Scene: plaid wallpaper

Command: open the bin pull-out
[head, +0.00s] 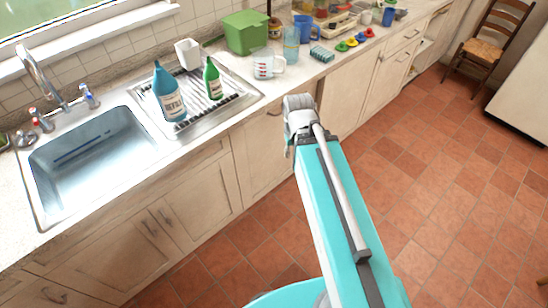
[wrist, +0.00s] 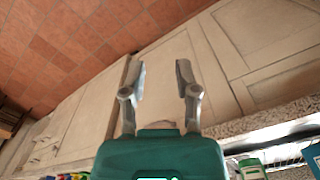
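My gripper shows in the wrist view (wrist: 160,72), with its two grey fingers apart and nothing between them. Plain cream cabinet fronts (wrist: 219,68) lie behind and around the fingers. In the head view my arm reaches toward the counter fronts, and its grey end is close to them. A cream front with a handle near its top (head: 262,152) stands just left of my arm's end and looks shut. It may be the bin pull-out, but no bin shows. My arm hides part of the fronts. I cannot tell whether a finger touches a front.
The counter holds a sink (head: 95,150), a blue bottle (head: 168,95), a green bottle (head: 212,80), a measuring cup (head: 264,66) and a green box (head: 245,33). The tiled floor (head: 440,200) is open at right. A wooden chair (head: 487,50) stands far back.

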